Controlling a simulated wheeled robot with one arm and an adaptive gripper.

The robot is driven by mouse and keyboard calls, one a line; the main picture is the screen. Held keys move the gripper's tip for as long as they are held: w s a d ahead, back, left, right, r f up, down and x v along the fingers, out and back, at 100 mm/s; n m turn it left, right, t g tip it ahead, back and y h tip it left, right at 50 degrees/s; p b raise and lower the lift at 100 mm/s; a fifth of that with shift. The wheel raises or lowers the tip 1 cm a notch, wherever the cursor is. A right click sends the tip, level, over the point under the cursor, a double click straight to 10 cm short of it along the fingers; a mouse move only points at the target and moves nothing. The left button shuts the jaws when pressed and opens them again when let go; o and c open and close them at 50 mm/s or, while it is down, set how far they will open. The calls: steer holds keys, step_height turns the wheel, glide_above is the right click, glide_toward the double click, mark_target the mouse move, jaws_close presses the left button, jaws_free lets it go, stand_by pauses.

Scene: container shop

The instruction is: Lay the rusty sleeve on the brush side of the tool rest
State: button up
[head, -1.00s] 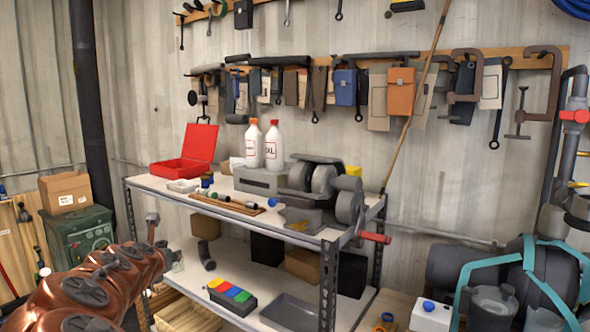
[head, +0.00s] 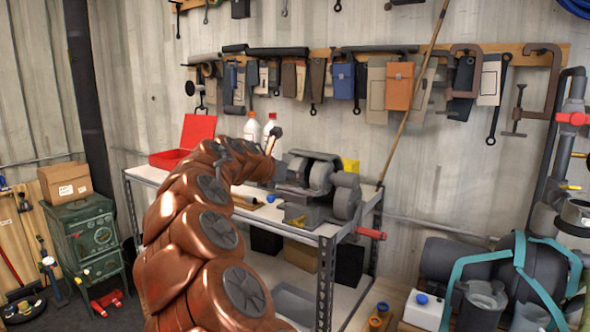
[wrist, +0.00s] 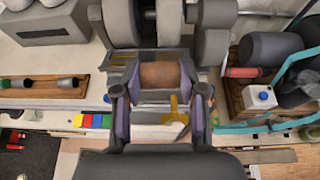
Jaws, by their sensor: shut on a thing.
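The rusty sleeve (wrist: 160,75), a short brown cylinder, lies crosswise between the two fingers of my gripper (wrist: 160,92) in the wrist view. My gripper is shut on it, in front of the grey bench grinder (wrist: 158,30). A grey ledge (wrist: 117,76), seemingly the tool rest, shows beside and behind the sleeve. I cannot tell whether the sleeve touches it. In the head view the grinder (head: 318,172) stands on the bench's right end. My arm hides the sleeve there. I cannot tell which wheel is the brush.
A wooden tray (wrist: 45,87) with dark cylinders lies left of my gripper in the wrist view. A yellow lever (wrist: 175,112) sits just below the sleeve. A red handle (head: 370,233) sticks out at the bench's right end. An open red box (head: 188,142) and two bottles stand further left.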

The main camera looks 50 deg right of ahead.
mark_target(314, 186)
steer(key=shift+s+d+r, duration=0.3)
steer(key=shift+s+d, duration=0.15)
steer(key=shift+s, duration=0.1)
steer(key=shift+g, duration=0.3)
steer(key=shift+f+b+x, duration=0.15)
steer(key=shift+b+x, duration=0.3)
steer(key=shift+x, duration=1)
steer(key=shift+f+b+x, duration=0.1)
steer(key=shift+b+x, duration=0.3)
steer(key=shift+x, duration=1.05)
steer(key=shift+d+f+p, duration=0.25)
steer(key=shift+d+f, duration=0.1)
steer(key=shift+f, duration=0.35)
steer(key=shift+d+f+p, duration=0.2)
steer(key=shift+d+f, duration=0.2)
steer(key=shift+f, duration=0.3)
steer(key=o, duration=1.3)
steer(key=shift+a, duration=0.1)
steer(key=v, duration=1)
steer(key=shift+a+r, duration=0.15)
steer(key=shift+a, duration=0.15)
steer(key=shift+a+r, duration=0.25)
steer(key=shift+a, duration=0.35)
